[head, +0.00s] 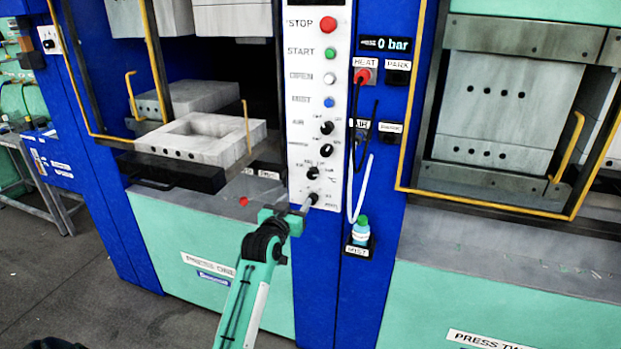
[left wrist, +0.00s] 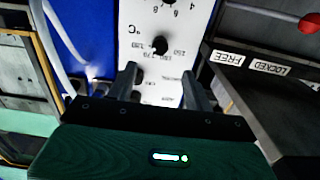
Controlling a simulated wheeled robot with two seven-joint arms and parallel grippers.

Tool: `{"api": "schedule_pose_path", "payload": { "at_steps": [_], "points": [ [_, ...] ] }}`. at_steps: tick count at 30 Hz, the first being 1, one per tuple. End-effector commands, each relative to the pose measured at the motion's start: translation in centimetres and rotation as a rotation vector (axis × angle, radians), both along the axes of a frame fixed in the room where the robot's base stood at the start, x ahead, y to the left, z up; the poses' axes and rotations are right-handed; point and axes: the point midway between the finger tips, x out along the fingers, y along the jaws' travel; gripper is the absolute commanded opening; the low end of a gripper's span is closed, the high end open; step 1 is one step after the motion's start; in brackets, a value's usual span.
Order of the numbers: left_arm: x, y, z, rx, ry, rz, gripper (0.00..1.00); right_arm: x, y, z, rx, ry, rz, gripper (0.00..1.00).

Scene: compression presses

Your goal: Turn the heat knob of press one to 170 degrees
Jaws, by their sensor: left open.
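The white control panel (head: 302,100) of press one carries a column of buttons with several black knobs below. The lowest black knob (head: 313,199) is at the panel's bottom, partly behind my left gripper (head: 299,207). In the left wrist view a black knob (left wrist: 160,45) with a °C mark and numbers around it, such as 150, shows upside down. My left gripper also shows there (left wrist: 160,82); its two fingers are open and empty, pointing at the panel on either side of the knob's line. The knob stands beyond the fingertips, apart from them. My right gripper is out of view.
Press one's open chamber with a grey mould block (head: 205,137) is left of the panel. A white hose (head: 361,190) and a small bottle (head: 361,230) hang at right. Labels reading FREE and LOCKED and a red ball handle (left wrist: 309,23) show in the wrist view. Press two (head: 505,95) stands right.

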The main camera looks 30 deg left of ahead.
Motion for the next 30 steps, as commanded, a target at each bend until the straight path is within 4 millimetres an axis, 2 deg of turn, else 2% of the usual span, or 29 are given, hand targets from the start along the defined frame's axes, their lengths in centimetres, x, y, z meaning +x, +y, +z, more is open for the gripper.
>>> {"api": "schedule_pose_path", "payload": {
  "at_steps": [1,5,16,24,30],
  "points": [
    [0.0,0.2,0.8,0.001,-0.012,0.003,0.52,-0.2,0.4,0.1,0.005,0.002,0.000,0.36],
    [0.8,0.5,1.3,0.001,-0.018,0.004,0.52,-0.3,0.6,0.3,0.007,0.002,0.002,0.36],
    [6.6,1.8,1.3,0.002,-0.016,0.003,0.52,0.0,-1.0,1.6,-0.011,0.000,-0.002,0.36],
    [10.5,2.8,1.2,0.003,-0.016,0.004,0.52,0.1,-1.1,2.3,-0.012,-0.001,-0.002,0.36],
    [12.5,3.2,1.1,0.002,-0.016,0.002,0.52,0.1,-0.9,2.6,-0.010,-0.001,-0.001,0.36]
  ]
}}
